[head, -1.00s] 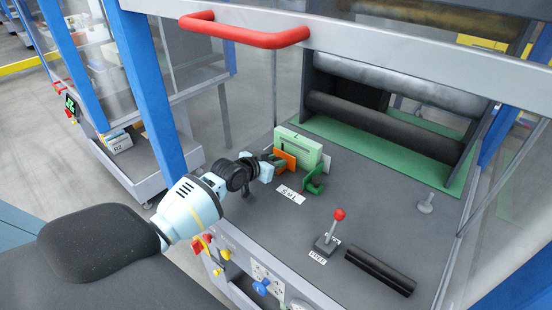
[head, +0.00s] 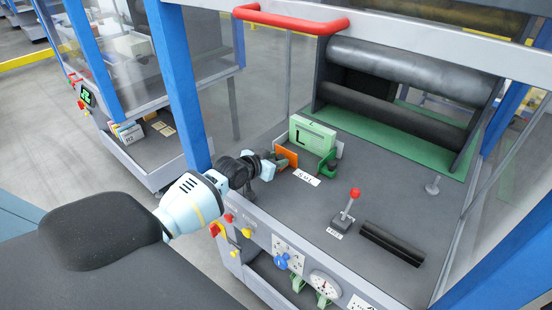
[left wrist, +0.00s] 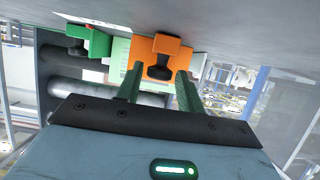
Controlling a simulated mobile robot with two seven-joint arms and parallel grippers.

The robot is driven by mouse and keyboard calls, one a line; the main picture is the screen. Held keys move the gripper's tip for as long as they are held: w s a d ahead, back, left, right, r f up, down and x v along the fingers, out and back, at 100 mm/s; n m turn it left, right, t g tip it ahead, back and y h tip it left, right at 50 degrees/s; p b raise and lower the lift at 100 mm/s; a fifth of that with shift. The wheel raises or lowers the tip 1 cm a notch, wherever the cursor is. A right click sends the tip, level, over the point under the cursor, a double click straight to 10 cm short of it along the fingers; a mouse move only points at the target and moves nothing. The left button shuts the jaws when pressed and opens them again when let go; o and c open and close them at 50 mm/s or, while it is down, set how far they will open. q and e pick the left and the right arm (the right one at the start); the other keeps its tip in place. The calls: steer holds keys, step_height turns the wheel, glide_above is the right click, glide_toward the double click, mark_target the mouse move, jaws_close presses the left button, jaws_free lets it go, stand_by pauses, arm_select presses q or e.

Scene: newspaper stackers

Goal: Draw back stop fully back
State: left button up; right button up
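The orange back stop (head: 287,157) stands on the grey deck, on the near left side of the green block (head: 313,135), with a gap between them. In the left wrist view the orange stop (left wrist: 172,48) carries a black knob (left wrist: 158,71). My left gripper (head: 270,165) is right at this stop. In the left wrist view its green fingers (left wrist: 159,78) are spread on either side of the knob, with orange showing between each finger and the knob. A green clamp-like stop (head: 327,164) stands at the block's right end. My right gripper is in neither view.
A red-knobbed lever (head: 354,195) and a black ridged bar (head: 392,244) sit on the deck to the right. Rollers (head: 395,120) lie behind. A red handle (head: 290,20) crosses above. Buttons and a gauge (head: 324,285) line the front panel. The middle deck is clear.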

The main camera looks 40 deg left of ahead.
arm_select(q)
steer(key=shift+o, duration=1)
steer(key=shift+r, duration=0.1)
steer(key=shift+r, duration=0.1)
steer(key=p+v, duration=0.1)
steer(key=v, duration=0.6)
steer(key=shift+s, duration=0.4)
